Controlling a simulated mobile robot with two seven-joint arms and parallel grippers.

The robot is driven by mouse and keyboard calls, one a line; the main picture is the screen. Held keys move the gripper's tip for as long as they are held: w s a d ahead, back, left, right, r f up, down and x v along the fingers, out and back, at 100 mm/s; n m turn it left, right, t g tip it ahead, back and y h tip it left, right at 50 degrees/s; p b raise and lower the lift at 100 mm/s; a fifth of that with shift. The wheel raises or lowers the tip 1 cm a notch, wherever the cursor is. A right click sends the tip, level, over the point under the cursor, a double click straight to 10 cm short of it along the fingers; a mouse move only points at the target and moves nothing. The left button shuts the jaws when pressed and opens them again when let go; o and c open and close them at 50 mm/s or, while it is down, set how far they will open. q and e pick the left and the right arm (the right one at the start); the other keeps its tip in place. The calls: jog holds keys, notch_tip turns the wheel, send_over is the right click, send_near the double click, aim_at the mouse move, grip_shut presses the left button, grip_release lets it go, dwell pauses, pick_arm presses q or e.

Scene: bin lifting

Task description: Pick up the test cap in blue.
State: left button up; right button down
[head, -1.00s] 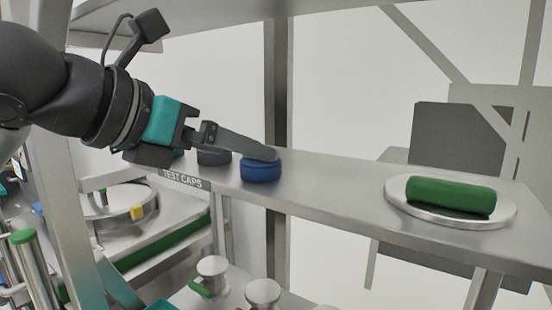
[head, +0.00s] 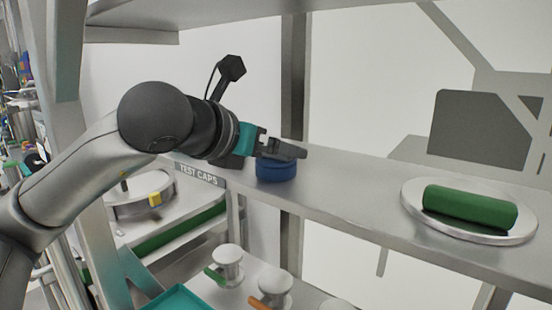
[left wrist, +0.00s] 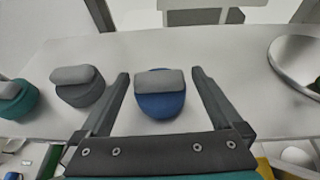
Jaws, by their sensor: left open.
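The blue test cap (head: 277,170) stands on the shelf (head: 340,195) beside the "TEST CAPS" label. In the left wrist view the blue cap (left wrist: 160,100) has a grey top and sits between the two fingers, with a gap on each side. My left gripper (head: 302,150) is open at the cap, and it also shows in the left wrist view (left wrist: 160,76). In the head view its finger hides part of the cap's top. My right gripper is in neither view.
In the left wrist view, a dark grey cap (left wrist: 80,92) and a green cap (left wrist: 14,100) stand left of the blue one. A round metal plate (head: 412,208) with a green cylinder (head: 470,206) lies further right on the shelf. A shelf upright (head: 292,90) stands behind.

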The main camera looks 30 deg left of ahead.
pick_arm(q)
jog(key=p+x, duration=0.1)
jog(key=x, duration=0.2)
jog(key=shift+w+f, duration=0.2)
jog(key=shift+w, duration=0.1)
jog(key=shift+w+f, duration=0.3)
jog(key=shift+w, duration=0.25)
jog(key=shift+c, duration=0.4)
jog(key=c, duration=1.2)
jog(key=shift+r, duration=0.1)
